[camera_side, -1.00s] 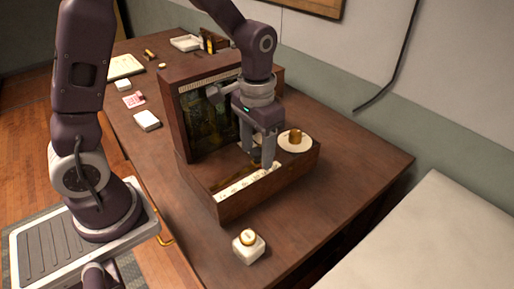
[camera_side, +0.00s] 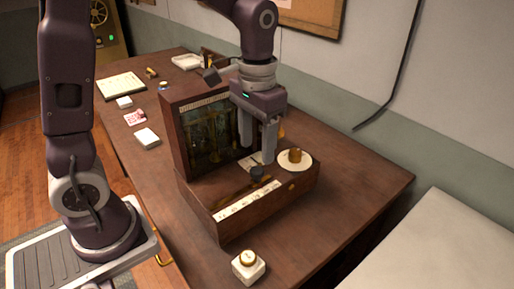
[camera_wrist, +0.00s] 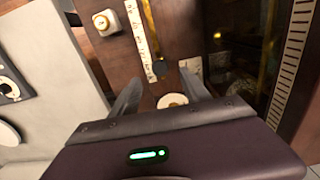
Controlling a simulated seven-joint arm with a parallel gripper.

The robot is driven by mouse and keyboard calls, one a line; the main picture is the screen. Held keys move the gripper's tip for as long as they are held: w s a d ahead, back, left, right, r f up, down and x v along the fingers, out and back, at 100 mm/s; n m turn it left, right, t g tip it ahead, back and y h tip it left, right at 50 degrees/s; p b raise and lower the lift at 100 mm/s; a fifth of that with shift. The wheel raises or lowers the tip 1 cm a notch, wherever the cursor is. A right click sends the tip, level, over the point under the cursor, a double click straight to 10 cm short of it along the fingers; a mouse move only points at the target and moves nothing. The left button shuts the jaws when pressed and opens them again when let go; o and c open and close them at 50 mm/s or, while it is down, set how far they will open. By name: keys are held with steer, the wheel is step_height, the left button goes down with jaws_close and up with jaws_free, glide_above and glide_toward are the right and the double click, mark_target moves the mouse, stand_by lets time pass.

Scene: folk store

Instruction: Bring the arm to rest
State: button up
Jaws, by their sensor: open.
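My gripper (camera_side: 256,152) is open and empty. It hangs with its fingers down above a wooden case (camera_side: 275,205) that has an upright glass-fronted back (camera_side: 212,130). A white round plate (camera_side: 306,162) bearing a brass weight (camera_side: 295,155) lies to the right of the fingers.
A white block with a brass top (camera_side: 248,266) stands in front of the case. A pale strip with markings (camera_side: 250,200) runs along the base's front edge. White boxes, a card and a tray (camera_side: 187,62) lie on the desk behind. The desk's right end (camera_side: 370,185) is clear.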

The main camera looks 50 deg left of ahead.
steer(key=s+r+t, duration=0.2)
steer(key=s+r, duration=0.1)
steer(key=s, duration=0.5)
steer(key=s+r+t, duration=0.3)
steer(key=s+r, duration=0.1)
steer(key=s, duration=0.5)
steer(key=shift+a+t, duration=0.3)
steer(key=shift+a, duration=0.1)
steer(key=shift+w+r, duration=0.1)
steer(key=shift+r, duration=0.05)
stand_by(3.8)
